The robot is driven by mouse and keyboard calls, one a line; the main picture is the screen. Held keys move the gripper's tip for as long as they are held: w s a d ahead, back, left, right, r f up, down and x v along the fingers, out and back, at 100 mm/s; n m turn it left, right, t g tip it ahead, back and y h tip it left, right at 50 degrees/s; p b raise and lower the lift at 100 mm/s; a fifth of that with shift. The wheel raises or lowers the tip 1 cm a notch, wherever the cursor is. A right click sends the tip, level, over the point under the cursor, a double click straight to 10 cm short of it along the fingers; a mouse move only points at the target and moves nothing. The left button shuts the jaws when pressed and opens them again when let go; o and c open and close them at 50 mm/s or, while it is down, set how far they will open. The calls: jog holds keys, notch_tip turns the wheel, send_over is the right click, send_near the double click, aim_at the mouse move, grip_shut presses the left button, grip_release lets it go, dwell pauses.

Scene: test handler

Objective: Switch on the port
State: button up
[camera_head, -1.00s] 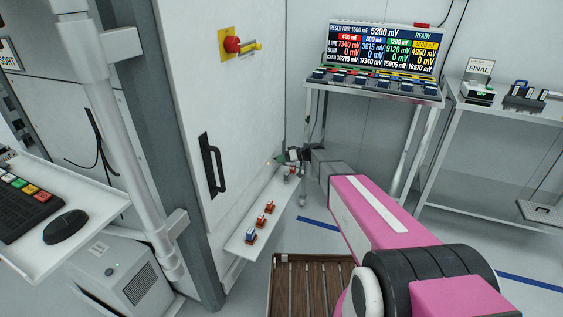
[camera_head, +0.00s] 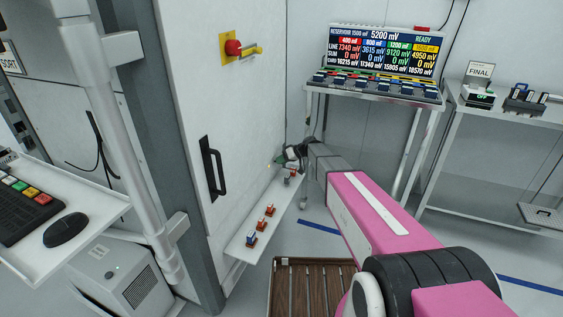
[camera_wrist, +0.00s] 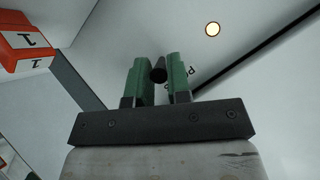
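The port's switch appears as a black round-ended lever (camera_wrist: 158,72) on the white panel in the wrist view. A partly hidden black label (camera_wrist: 187,78) and a round, pale yellow lit lamp (camera_wrist: 212,28) are beside it. My gripper (camera_wrist: 160,70) has two green fingers standing apart, with the lever showing in the gap between their tips. I cannot tell whether either finger touches it. In the head view my gripper (camera_head: 282,159) is close to the white cabinet wall, above the far end of a narrow shelf. The switch cannot be made out there.
The shelf (camera_head: 240,245) below my gripper carries small red pieces (camera_head: 261,224) and one blue-topped piece (camera_head: 251,239). A black door handle (camera_head: 214,168) and a red-yellow rotary switch (camera_head: 236,48) are on the cabinet.

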jog(key=shift+o, duration=1.4)
jog(key=v, duration=1.1)
jog(key=shift+a, duration=0.1)
jog(key=s+d+f+m+h, duration=0.1)
jog(key=s+d+m+h, duration=0.2)
jog(key=s, duration=0.8)
jog(key=s+d+f+m+h, duration=0.1)
jog(key=s+d+m+h, duration=0.2)
jog(key=s+d, duration=0.4)
jog(key=s+d+f+m+g+h, duration=0.1)
jog(key=s+d+h, duration=0.3)
jog(key=s, duration=1.1)
jog(key=shift+d+m+h, duration=0.4)
jog(key=shift+m+h, duration=0.1)
jog(key=shift+m, duration=0.4)
